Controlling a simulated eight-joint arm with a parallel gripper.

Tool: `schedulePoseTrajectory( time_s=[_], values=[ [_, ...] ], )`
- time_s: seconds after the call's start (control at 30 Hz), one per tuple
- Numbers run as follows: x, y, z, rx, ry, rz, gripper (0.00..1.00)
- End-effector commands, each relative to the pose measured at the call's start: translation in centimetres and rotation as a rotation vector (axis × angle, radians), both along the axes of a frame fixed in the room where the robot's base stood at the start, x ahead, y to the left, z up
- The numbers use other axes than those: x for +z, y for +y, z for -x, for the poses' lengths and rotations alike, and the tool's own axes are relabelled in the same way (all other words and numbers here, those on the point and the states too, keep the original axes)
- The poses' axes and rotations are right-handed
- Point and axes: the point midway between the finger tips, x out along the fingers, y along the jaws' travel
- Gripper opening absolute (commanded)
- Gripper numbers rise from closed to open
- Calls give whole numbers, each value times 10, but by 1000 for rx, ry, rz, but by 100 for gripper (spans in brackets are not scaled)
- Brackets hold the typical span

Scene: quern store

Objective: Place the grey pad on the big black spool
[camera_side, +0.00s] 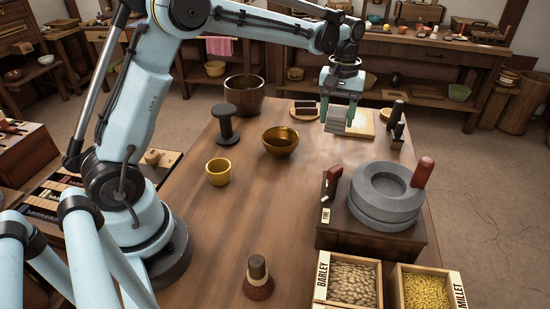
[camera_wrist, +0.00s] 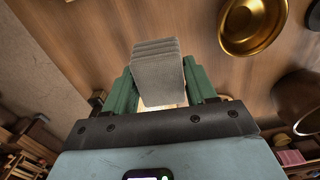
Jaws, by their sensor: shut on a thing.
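My gripper (camera_side: 339,116) is at the far right part of the table, with its green fingers pointing down. It is shut on the grey pad (camera_side: 336,126), a grey piece with a ridged, layered end. In the wrist view the pad (camera_wrist: 157,76) sits between the two green fingers of my gripper (camera_wrist: 160,88). The big black spool (camera_side: 228,126) stands upright on the table to the left of my gripper, with a wide top and a narrow waist. Nothing lies on its top. It does not show in the wrist view.
A brass bowl (camera_side: 280,141) stands between spool and gripper. A dark pot (camera_side: 245,95) is behind the spool, a yellow cup (camera_side: 219,172) in front. A pale board (camera_side: 362,123) is by the gripper. A grey quern (camera_side: 385,205) stands at right.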

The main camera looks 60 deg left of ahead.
Motion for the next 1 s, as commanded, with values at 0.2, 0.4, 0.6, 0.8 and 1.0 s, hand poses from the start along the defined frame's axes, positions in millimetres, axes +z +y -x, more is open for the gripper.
schedulePoseTrajectory(
  time_s=[0.2, 0.4, 0.6, 0.8, 1.0],
  values=[
    [36, 33, 29, 23, 0, 0, 26],
    [74, 72, 79, 51, -1, 1, 26],
    [102, 97, 130, 72, -1, 1, 26],
    [116, 107, 163, 84, -1, 0, 26],
    [115, 118, 174, 89, -1, 0, 26]
  ],
)
